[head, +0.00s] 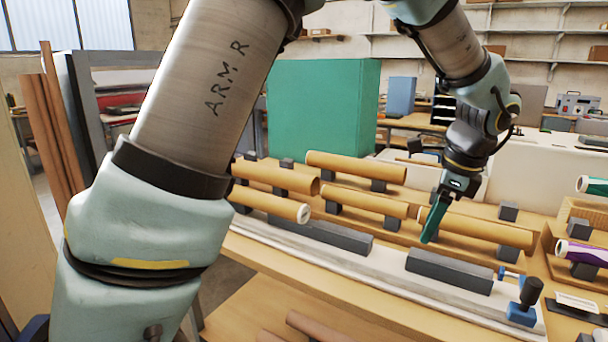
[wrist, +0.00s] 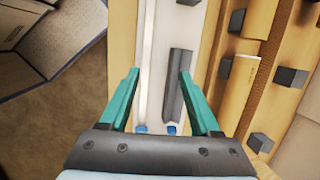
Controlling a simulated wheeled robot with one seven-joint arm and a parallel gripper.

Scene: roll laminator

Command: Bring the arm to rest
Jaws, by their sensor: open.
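My gripper (head: 433,222) hangs from my arm over the bench at the right of the head view, its green fingers pointing down. In the wrist view my gripper (wrist: 162,100) has its two green fingers wide apart with nothing between them. Below them lies a pale rail (wrist: 151,60) with a dark grey bar (wrist: 176,85) on it. The same dark bar (head: 449,270) shows just below my gripper in the head view. The fingers appear above it; whether they touch anything there is hard to tell.
Several brown rolls (head: 362,166) rest on grey blocks behind the rail. A second dark bar (head: 321,236) lies to the left. A blue clamp with a dark knob (head: 529,294) stands at the rail's right end. A purple-ended roll (head: 580,253) is at the right edge.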

